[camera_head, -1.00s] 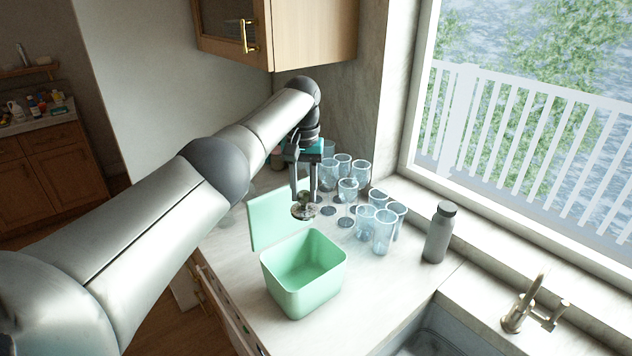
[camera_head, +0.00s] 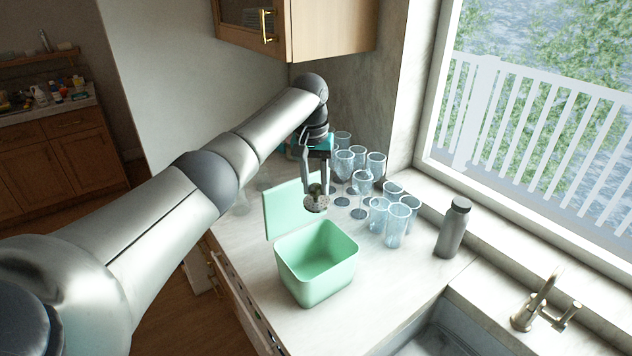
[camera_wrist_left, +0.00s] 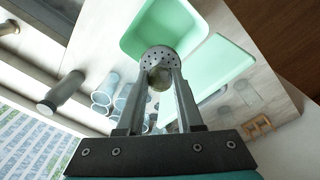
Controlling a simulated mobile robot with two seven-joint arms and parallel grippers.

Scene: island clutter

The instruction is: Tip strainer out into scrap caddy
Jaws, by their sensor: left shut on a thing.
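My left gripper (camera_head: 317,188) is shut on the strainer (camera_head: 314,206), a small round grey metal piece with holes, and holds it in the air. In the left wrist view the strainer's perforated disc (camera_wrist_left: 151,55) shows beyond the fingertips, with a brownish knob-like part between them. I cannot tell whether scraps lie in it. The scrap caddy (camera_head: 317,289) is an open mint-green bin on the counter; its visible inside looks empty. The strainer is above and just behind the caddy's back rim in the head view, apart from it. My right gripper is out of view.
A mint-green panel (camera_head: 283,210) stands upright behind the caddy, close to the strainer. Several clear glasses (camera_head: 396,226) stand to the right and behind. A grey bottle (camera_head: 453,229) is by the window sill. The sink and tap (camera_head: 535,302) are at front right.

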